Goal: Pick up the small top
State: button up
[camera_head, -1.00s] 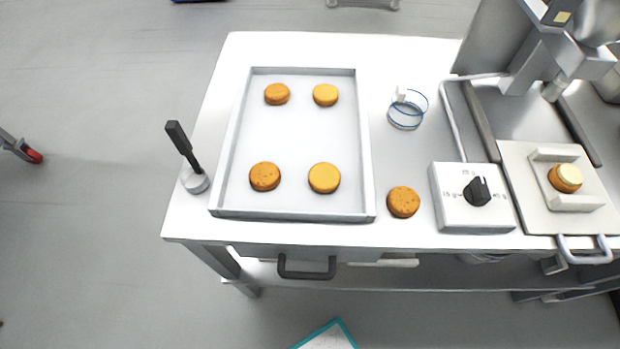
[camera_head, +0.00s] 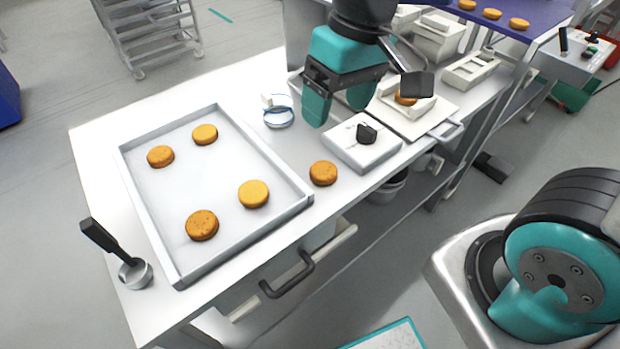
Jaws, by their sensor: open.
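Four rounds lie apart on the tray (camera_head: 226,240): a brown one (camera_head: 160,156) and an orange one (camera_head: 204,134) at the back, a speckled brown one (camera_head: 201,225) and a lighter orange one (camera_head: 253,194) at the front. A speckled brown round (camera_head: 323,173) lies on the bare table right of the tray. Another round (camera_head: 405,99) sits in the white holder, partly hidden by a dark block. I cannot tell which is the small top. My gripper (camera_head: 338,108) is open and empty, fingers down, above the table near the dial box.
The dial box (camera_head: 347,150) stands behind and right of the lone round. A blue-rimmed clear ring (camera_head: 278,117) is between tray and gripper. The white holder (camera_head: 408,118) is at right.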

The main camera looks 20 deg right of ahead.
jog(key=w+d+f+m+h+b, duration=0.1)
jog(key=w+d+f+m+h, duration=0.15)
jog(key=w+f, duration=0.5)
send_over(325, 171)
jog(key=shift+y, duration=0.25)
jog(key=f, duration=1)
jog(key=shift+w+d, duration=0.15)
jog(key=shift+w, duration=0.2)
jog(key=f, duration=0.5)
jog(key=shift+s+f, duration=0.3)
jog(key=shift+f, duration=0.1)
jog(key=c, duration=0.4)
